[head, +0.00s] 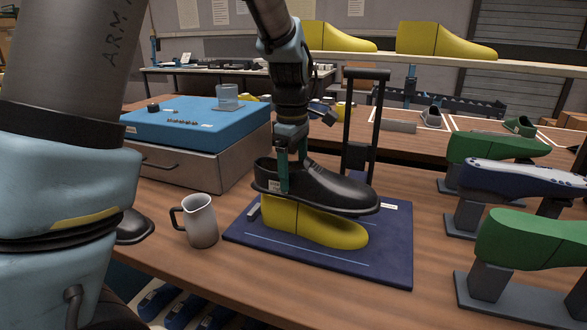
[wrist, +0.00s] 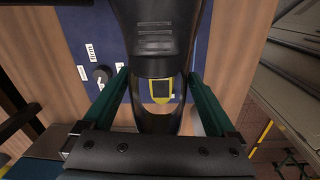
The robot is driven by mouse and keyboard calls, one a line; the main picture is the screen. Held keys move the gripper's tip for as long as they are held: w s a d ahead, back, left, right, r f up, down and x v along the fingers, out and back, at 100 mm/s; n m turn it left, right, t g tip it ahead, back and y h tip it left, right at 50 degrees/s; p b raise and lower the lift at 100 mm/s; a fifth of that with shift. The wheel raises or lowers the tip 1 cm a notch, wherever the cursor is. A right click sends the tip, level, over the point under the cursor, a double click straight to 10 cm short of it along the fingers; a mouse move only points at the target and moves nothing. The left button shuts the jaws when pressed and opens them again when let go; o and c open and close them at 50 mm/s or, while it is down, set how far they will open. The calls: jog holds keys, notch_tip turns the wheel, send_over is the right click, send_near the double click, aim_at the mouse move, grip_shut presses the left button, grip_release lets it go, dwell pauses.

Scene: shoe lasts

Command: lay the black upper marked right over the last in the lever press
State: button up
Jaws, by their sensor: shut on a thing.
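The black upper (head: 325,187) is a laced shoe shape, roughly level, toe to the right. My gripper (head: 290,172) is shut on its heel end from above; in the wrist view the green fingers (wrist: 158,90) flank the collar. A pale tag on the heel is too small to read. The yellow last (head: 315,228) stands directly below the upper on the navy base of the lever press (head: 385,262), toe also right. Yellow shows through the upper's opening (wrist: 158,30) in the wrist view. I cannot tell whether upper and last touch.
The press's dark upright frame and lever (head: 365,120) stand just behind the upper. A metal jug (head: 201,222) is left of the base. Green lasts (head: 530,240) and a navy upper (head: 515,178) on stands are at right. A drawer unit with a blue top (head: 195,124) is behind left.

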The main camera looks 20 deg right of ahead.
aim_at(295, 209)
jog(key=shift+f+b, duration=2.25)
jog(key=shift+f, duration=2.45)
jog(key=shift+d+f, duration=0.1)
jog(key=shift+f, duration=0.5)
jog(key=o, duration=1.1)
jog(key=shift+r, duration=0.1)
jog(key=r, duration=0.3)
jog(key=r+b, duration=0.1)
jog(key=r, duration=0.6)
jog(key=shift+s+a+r, duration=0.25)
jog(key=shift+r, duration=0.1)
jog(key=shift+s, duration=0.1)
